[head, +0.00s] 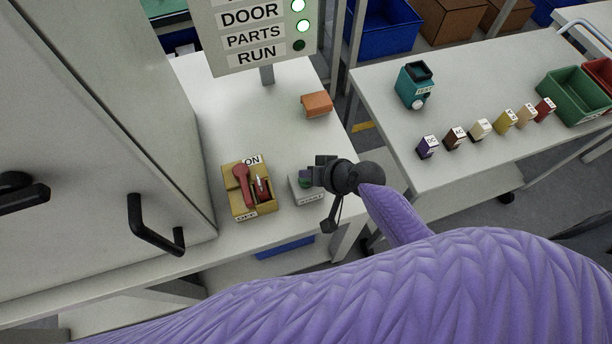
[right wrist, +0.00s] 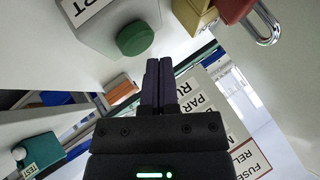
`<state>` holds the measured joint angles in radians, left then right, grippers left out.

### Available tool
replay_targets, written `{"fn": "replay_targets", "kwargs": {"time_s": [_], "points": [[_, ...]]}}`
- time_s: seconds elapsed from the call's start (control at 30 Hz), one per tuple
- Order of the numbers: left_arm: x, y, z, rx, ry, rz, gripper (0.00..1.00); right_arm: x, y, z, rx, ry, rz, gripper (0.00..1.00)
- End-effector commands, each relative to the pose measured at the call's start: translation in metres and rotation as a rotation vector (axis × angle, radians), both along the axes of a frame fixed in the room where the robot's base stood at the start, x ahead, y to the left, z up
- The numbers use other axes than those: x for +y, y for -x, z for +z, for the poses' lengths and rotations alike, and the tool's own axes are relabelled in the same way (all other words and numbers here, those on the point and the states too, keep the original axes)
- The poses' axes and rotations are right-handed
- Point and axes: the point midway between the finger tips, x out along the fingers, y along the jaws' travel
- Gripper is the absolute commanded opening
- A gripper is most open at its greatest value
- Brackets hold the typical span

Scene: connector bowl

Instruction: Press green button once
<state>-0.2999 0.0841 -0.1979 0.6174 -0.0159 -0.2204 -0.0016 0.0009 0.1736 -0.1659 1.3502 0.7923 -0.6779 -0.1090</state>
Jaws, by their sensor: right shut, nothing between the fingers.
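The green button (head: 305,182) sits on a small pale grey box (head: 308,199) at the front right of the left table. It shows in the right wrist view (right wrist: 135,38) as a round green cap on the box (right wrist: 105,20), which bears a partly seen label. My right gripper (head: 316,174) is shut and empty, close by the button and partly hiding it in the head view. In the right wrist view its fingertips (right wrist: 158,62) lie just beside and below the button's edge; I cannot tell whether they touch it. My left gripper is not in view.
A yellow switch box (head: 236,196) with a red lever and a padlock stands left of the button box. An orange block (head: 316,104) lies behind. On the sign (head: 255,40), the DOOR and PARTS lamps are lit and RUN is dark. A cabinet (head: 90,130) stands left.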

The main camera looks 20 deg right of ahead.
Motion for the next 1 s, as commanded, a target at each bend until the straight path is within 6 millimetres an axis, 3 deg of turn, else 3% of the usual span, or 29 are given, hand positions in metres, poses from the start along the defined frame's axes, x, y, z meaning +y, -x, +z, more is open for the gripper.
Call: {"fn": "replay_targets", "kwargs": {"time_s": [0.43,1.0], "points": [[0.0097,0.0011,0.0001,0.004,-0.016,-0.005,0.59,0.0000,0.0000,0.0000,0.000,0.000,0.000,0.00],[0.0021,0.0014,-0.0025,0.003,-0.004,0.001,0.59,0.0000,0.0001,-0.0026,0.000,0.000,0.000,0.00]]}}
